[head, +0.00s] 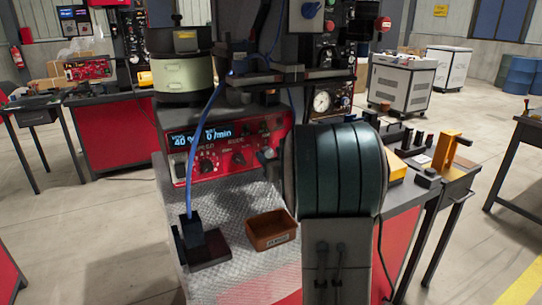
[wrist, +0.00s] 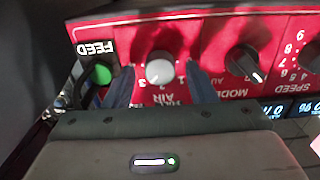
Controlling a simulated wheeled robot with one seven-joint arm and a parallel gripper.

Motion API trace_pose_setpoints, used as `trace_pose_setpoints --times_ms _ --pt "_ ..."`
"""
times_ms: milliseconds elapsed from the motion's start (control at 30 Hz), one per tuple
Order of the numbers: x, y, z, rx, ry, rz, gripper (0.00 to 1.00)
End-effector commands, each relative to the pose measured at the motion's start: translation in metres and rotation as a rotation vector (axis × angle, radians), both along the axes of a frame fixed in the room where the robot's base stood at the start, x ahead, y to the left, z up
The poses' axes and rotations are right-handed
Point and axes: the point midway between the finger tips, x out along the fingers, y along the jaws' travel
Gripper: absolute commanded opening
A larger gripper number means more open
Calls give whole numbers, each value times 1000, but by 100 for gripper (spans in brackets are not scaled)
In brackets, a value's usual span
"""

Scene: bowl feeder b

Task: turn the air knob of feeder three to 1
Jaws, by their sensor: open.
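The pale grey air knob (wrist: 160,70) sits on a red control panel (wrist: 205,30) in the wrist view, with the upside-down word AIR beside it. My gripper (wrist: 160,86) is open, one dark finger on each side of the knob. Whether either finger touches it is unclear. In the head view the red control box (head: 228,148) has a lit display, and my arm hides its right end. My gripper's fingers are not clearly visible there.
A green FEED button (wrist: 101,73) is left of the fingers, and a black mode knob (wrist: 246,63) is to the right. A brown bin (head: 271,230) stands on the metal plate below the box. A blue hose (head: 199,135) hangs in front of the box.

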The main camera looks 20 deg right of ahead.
Motion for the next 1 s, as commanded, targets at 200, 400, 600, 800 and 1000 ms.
trace_pose_setpoints --times_ms 200,400,600,800,1000 --pt "0 0 0 0 0 0 37" --pt "0 0 0 0 0 0 6" --pt "0 0 0 -17 -2 0 6" --pt "0 0 -2 -96 -6 0 6" --pt "0 1 -4 -246 -12 0 6"
